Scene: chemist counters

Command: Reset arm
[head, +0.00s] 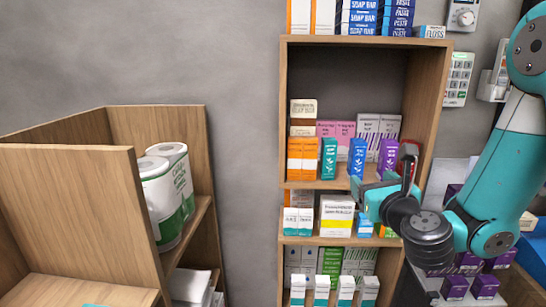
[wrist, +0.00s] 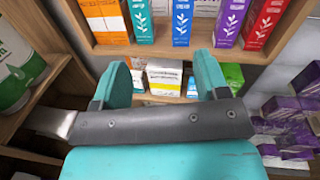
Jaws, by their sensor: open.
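My gripper (head: 368,188) is in front of the right shelf unit (head: 434,110), near the height of its middle board. In the wrist view, its two teal fingers (wrist: 161,78) stand wide apart with nothing gripped between their tips. A dark riveted bar crosses the wrist view just behind the fingers. The arm comes in from the right edge of the head view, bent down and towards the shelf. A white and yellow box (head: 337,216) on the lower shelf shows beyond the fingers.
Teal (head: 329,158), blue (head: 357,157), purple (head: 388,155) and orange (head: 302,159) boxes stand on the shelf above. A wooden unit (head: 65,180) with white-green rolls (head: 161,199) is at left. Purple boxes (head: 467,264) lie low at right. Bare wall (head: 240,100) lies between the units.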

